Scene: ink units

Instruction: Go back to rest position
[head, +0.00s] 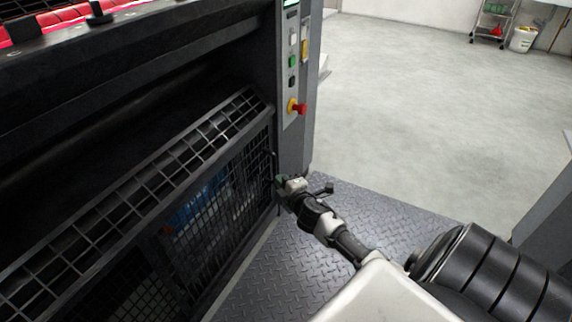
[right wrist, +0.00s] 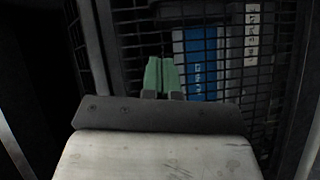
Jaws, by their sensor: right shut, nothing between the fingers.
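My right gripper (head: 279,181) is at the right end of the machine's black mesh guard (head: 228,215), just below the control panel. In the right wrist view its green fingertips (right wrist: 160,74) are together with nothing between them, in front of the black mesh (right wrist: 215,45). I cannot tell whether the fingertips touch the mesh. My left gripper does not show in either view.
A blue unit (right wrist: 200,65) shows behind the mesh. A diamond-plate step (head: 330,215) lies below my right arm. Open grey floor (head: 420,95) extends beyond, with a shelf cart (head: 491,22) and white bucket (head: 522,40) far back.

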